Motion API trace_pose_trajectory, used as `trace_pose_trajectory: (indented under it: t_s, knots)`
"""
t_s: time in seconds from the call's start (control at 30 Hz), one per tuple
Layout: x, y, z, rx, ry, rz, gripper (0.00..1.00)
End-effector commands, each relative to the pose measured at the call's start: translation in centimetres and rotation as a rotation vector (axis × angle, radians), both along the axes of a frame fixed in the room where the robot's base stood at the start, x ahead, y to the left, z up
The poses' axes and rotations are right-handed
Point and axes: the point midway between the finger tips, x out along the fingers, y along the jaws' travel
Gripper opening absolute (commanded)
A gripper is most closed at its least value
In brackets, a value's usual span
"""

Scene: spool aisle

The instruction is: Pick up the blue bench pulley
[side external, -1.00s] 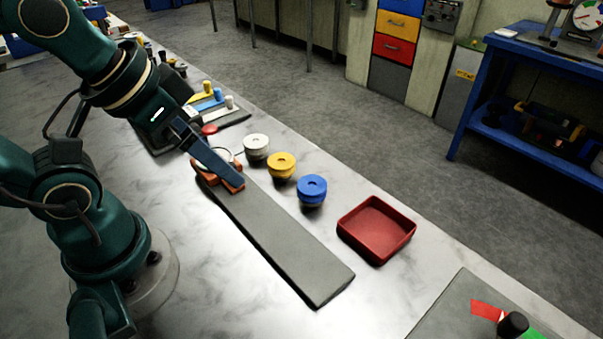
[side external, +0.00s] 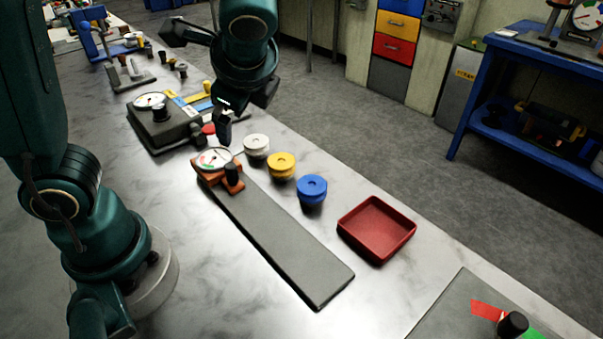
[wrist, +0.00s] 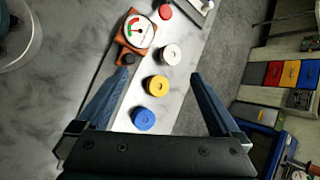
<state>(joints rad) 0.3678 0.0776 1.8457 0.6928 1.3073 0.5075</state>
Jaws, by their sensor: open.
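The blue pulley (side external: 312,189) stands on the bench at the near end of a row, beside the yellow pulley (side external: 281,165) and the white pulley (side external: 256,146). In the wrist view the blue pulley (wrist: 144,119) is at lower centre, closest to the gripper body, with the yellow pulley (wrist: 158,85) and white pulley (wrist: 171,54) beyond it. My gripper (side external: 222,130) is above the bench, near the white pulley's end of the row and apart from the blue one. In the wrist view its two fingers (wrist: 162,80) are wide apart with nothing held between them.
A red tray (side external: 376,229) sits right of the blue pulley and looks empty. A long grey strip (side external: 285,245) lies left of the row, with an orange-based gauge (side external: 214,160) at its far end. A grey box with levers (side external: 165,127) stands behind. The bench's right edge runs close to the pulleys.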

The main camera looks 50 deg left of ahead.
Motion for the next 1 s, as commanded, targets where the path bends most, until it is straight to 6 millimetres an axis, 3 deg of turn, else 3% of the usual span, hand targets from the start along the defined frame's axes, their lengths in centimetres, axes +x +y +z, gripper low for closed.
trace_pose_trajectory:
  t_s: [0.2, 0.4, 0.57, 0.7, 0.87, 1.0]
  knots:
    - [4.0, -2.8, -2.4, 0.269, 0.160, -0.249, 1.00]
    - [6.4, -6.6, -5.8, 0.503, 0.263, -0.461, 1.00]
    - [6.8, -9.7, -9.3, 0.646, 0.314, -0.604, 1.00]
    - [5.9, -11.4, -11.9, 0.711, 0.355, -0.685, 1.00]
    - [5.1, -11.9, -13.3, 0.745, 0.383, -0.732, 1.00]
    - [5.8, -10.9, -13.7, 0.744, 0.383, -0.730, 1.00]
